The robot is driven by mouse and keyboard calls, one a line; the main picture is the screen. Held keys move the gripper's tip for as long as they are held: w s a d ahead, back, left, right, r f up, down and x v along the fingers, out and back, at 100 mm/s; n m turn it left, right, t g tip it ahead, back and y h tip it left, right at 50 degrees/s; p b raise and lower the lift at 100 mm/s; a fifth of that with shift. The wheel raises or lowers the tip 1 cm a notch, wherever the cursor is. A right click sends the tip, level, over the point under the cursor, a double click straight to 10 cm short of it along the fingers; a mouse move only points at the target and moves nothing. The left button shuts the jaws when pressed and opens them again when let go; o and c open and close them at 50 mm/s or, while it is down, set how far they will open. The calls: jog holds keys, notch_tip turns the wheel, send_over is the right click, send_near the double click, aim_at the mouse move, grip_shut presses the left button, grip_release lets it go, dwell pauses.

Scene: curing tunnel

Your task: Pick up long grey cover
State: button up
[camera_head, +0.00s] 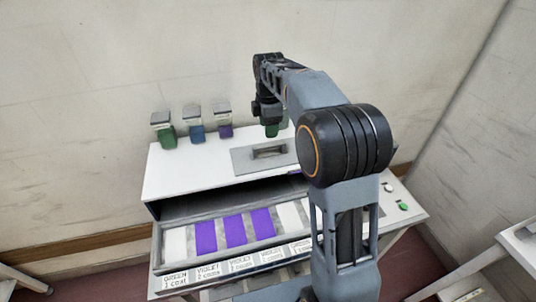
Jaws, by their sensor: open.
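The long grey cover (245,162) is a flat grey plate with a raised handle (268,152). It lies on the white top of the tunnel box (190,178). My arm hides its right part. My gripper (266,115) is open above and behind the cover, near the back edge of the box, and apart from the handle. The gripper is small and dark here, so its fingers are hard to make out. A green item (271,130) shows just below the gripper; I cannot tell whether it touches the jaws.
Green (166,136), blue (197,134) and violet (225,131) containers stand along the box's back edge. A tray (160,262) with white and violet strips and labels sticks out in front. Walls close in behind and right.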

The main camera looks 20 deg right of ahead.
aim_at(269, 144)
jog(key=shift+f+p, duration=0.4)
jog(key=shift+f, duration=3.6)
jog(key=shift+c, duration=0.2)
jog(key=shift+r, duration=0.1)
grip_shut()
